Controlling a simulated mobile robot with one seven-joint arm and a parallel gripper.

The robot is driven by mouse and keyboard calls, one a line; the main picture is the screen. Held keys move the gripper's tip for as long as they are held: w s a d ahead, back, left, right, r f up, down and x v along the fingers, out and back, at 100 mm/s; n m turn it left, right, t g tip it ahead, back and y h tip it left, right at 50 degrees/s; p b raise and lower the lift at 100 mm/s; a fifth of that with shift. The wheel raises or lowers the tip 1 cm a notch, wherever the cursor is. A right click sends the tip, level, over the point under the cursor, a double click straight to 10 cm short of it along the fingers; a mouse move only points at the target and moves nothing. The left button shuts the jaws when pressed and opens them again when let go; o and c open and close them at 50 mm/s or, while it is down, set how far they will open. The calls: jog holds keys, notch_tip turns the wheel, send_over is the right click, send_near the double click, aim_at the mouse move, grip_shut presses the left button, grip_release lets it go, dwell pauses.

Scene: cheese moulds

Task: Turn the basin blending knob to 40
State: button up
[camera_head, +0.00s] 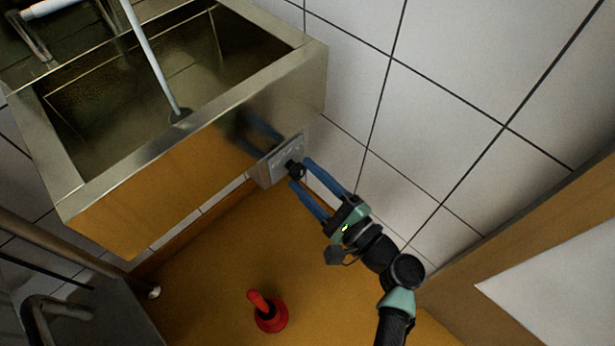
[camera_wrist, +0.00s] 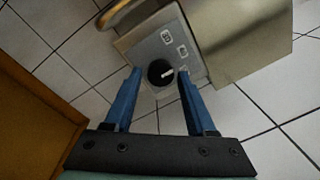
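The blending knob (camera_wrist: 160,72) is a round black dial with a white pointer mark, set on a grey metal panel (camera_wrist: 150,46) with small light labels. In the wrist view the pointer aims to the right; the label numbers are too small to read. In the head view the knob (camera_head: 294,168) sits on the panel (camera_head: 270,170) at the basin's near right side. My gripper (camera_head: 301,172) has two long blue fingers spread apart, one to each side of the knob. In the wrist view the gripper (camera_wrist: 157,72) also shows gaps between fingers and knob.
The steel basin (camera_head: 290,80) with a white pipe (camera_head: 150,55) stands at the upper left. A red plunger-like object (camera_head: 268,314) is on the orange floor (camera_head: 205,290). White tiled wall (camera_head: 450,90) lies to the right. A metal rail (camera_head: 70,250) is at the lower left.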

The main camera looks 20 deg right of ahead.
jog(key=shift+o, duration=0.8)
jog(key=p+v, duration=0.1)
jog(key=v, duration=1.2)
jog(key=shift+p, duration=0.3)
